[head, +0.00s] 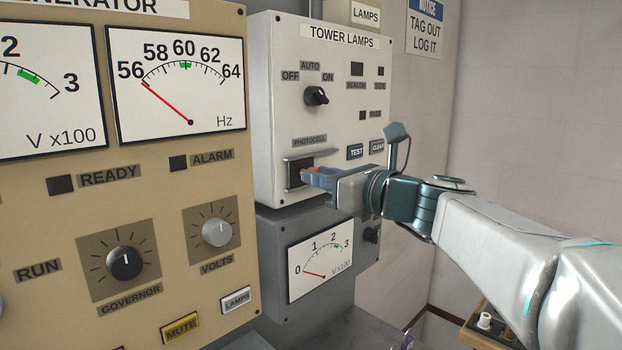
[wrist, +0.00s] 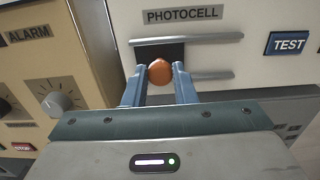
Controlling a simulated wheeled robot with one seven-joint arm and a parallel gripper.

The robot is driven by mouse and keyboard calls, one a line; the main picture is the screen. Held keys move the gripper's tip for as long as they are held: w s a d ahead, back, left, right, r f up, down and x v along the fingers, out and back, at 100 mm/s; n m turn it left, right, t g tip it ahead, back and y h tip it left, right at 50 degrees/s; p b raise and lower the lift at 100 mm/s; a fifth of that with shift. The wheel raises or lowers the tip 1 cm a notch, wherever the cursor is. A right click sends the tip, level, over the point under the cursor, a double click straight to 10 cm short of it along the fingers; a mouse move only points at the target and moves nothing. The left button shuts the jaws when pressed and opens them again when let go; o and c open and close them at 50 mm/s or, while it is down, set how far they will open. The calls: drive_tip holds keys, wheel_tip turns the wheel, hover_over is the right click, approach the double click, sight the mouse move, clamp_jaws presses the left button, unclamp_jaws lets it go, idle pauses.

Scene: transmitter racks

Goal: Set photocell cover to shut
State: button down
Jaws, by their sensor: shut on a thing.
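The photocell fitting is on the white tower lamps panel (head: 275,130), under the PHOTOCELL label (wrist: 181,15). It has two horizontal grey rails (wrist: 205,39). A dark square (wrist: 174,51) shows at the left part of the rails; I cannot tell whether it is the cover plate or the opening. An orange round knob (wrist: 160,72) stands out in front of it. My gripper (head: 314,176) has its blue fingers shut on the knob, one on each side. The fingers and the knob hide part of the dark square and the lower rail.
The blue TEST button (head: 355,152) and CLEAR button (head: 377,147) are right of the rails. A black rotary switch (head: 316,96) is above. A grey meter box (head: 275,245) sits just below. The beige generator panel (head: 180,280) stands close on the left.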

drive_tip(key=shift+a+f, duration=0.1)
idle(0.3)
drive_tip(key=c, duration=1.2)
unclamp_jaws()
drive_tip(key=shift+s+a, duration=0.1)
drive_tip(key=shift+s, duration=0.1)
drive_tip(key=b+v, duration=0.1)
drive_tip(key=v, duration=1.3)
drive_tip(key=shift+b, duration=0.35)
drive_tip(key=s+a+f+n+g+h, duration=0.1)
drive_tip(key=s+f+n+g+h, duration=0.25)
drive_tip(key=f+n, duration=0.75)
drive_tip(key=s+a+f+n+g+h, duration=0.2)
drive_tip(key=s+f+n+g+h, duration=0.25)
drive_tip(key=f, duration=1.05)
drive_tip(key=s+d+f+n+h, duration=0.1)
drive_tip(key=f+n, duration=0.1)
drive_tip(key=n, duration=0.2)
drive_tip(key=s+d+f+n+g+h, duration=0.1)
drive_tip(key=d+f+n+h, duration=0.1)
drive_tip(key=f+n, duration=0.1)
drive_tip(key=s+d+f+n+g+h, duration=0.1)
drive_tip(key=f+n, duration=0.2)
drive_tip(key=n, duration=0.1)
drive_tip(key=shift+s+d+n+h, duration=0.15)
drive_tip(key=shift+d+n+h, duration=0.15)
drive_tip(key=shift+d+n, duration=0.1)
